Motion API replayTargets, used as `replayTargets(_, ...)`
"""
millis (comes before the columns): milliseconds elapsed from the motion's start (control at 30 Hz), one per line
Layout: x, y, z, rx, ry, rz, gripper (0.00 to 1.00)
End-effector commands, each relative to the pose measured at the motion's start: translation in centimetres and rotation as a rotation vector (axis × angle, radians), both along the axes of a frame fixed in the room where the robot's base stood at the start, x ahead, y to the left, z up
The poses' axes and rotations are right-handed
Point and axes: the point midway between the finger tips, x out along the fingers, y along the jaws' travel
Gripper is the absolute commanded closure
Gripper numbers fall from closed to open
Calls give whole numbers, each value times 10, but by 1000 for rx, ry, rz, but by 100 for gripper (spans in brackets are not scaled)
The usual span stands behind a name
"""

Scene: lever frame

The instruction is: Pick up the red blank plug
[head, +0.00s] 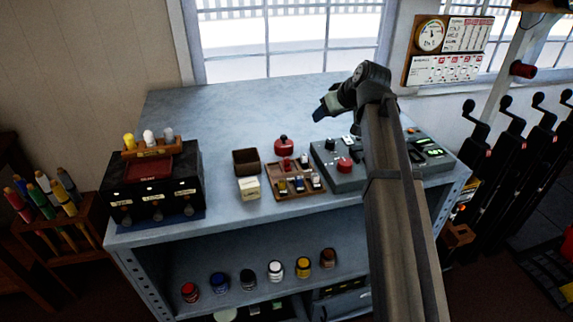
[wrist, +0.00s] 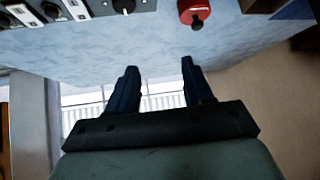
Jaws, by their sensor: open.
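A small red piece (head: 286,164) stands at the back of the wooden tray (head: 272,194) in the head view; it may be the red blank plug, but it is too small to be sure. A larger round red object with a knob on top (head: 283,144) stands on the bench just behind the tray; it seems to be the red round object in the wrist view (wrist: 194,13). My gripper (head: 319,114) is above the back of the bench, right of and beyond the tray. In the wrist view its two fingers (wrist: 160,78) are apart with nothing between them.
A grey console (head: 350,180) with a red knob (head: 344,166) stands right of the tray. A dark open box (head: 246,161) and a cream box (head: 249,188) stand left of it. A black cabinet (head: 152,190) fills the left end. The back of the bench (head: 220,115) is clear.

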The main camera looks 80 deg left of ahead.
Motion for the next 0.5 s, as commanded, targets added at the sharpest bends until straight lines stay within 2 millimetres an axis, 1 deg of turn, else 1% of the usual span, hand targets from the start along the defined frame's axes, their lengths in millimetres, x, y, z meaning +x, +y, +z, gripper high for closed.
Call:
replayTargets(33, -18, -3, 0, -35, -6, -1, 49)
replayTargets(100, -39, -10, 0, -95, -9, -24, 49)
replayTargets(200, -66, -21, -1, -184, -21, -68, 49)
replayTargets(300, -90, -33, 0, -259, -36, -120, 49)
replayTargets(400, -107, -43, 2, -315, -51, -168, 49)
replayTargets(500, -116, -49, 3, -347, -61, -201, 49)
